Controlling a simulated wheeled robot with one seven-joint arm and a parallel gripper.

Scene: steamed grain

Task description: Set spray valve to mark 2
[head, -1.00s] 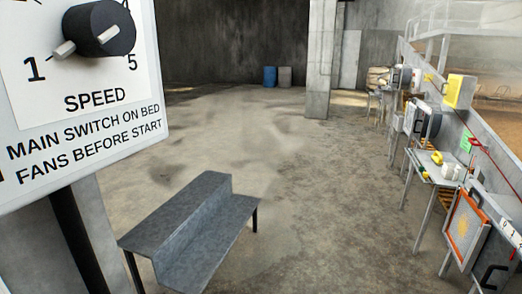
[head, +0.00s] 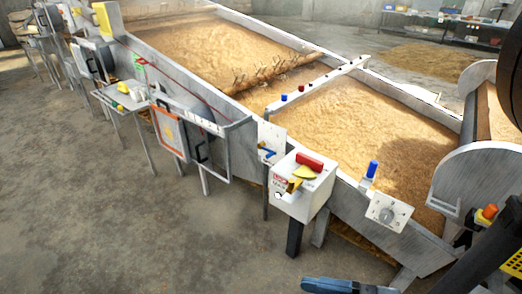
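No label reading spray valve is legible in the head view. A white plate with a blue lever (head: 265,152) stands at the near wall of the grain bed, and its marks are too small to read. A blue upright handle (head: 372,170) stands just above that plate. I cannot tell which of these is the spray valve.
A white box (head: 300,200) with red and yellow parts juts out from the bed wall. A small table (head: 122,103) and an orange-framed panel (head: 169,132) stand left. A blue piece (head: 330,286) shows at the bottom edge. The concrete floor at left is clear.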

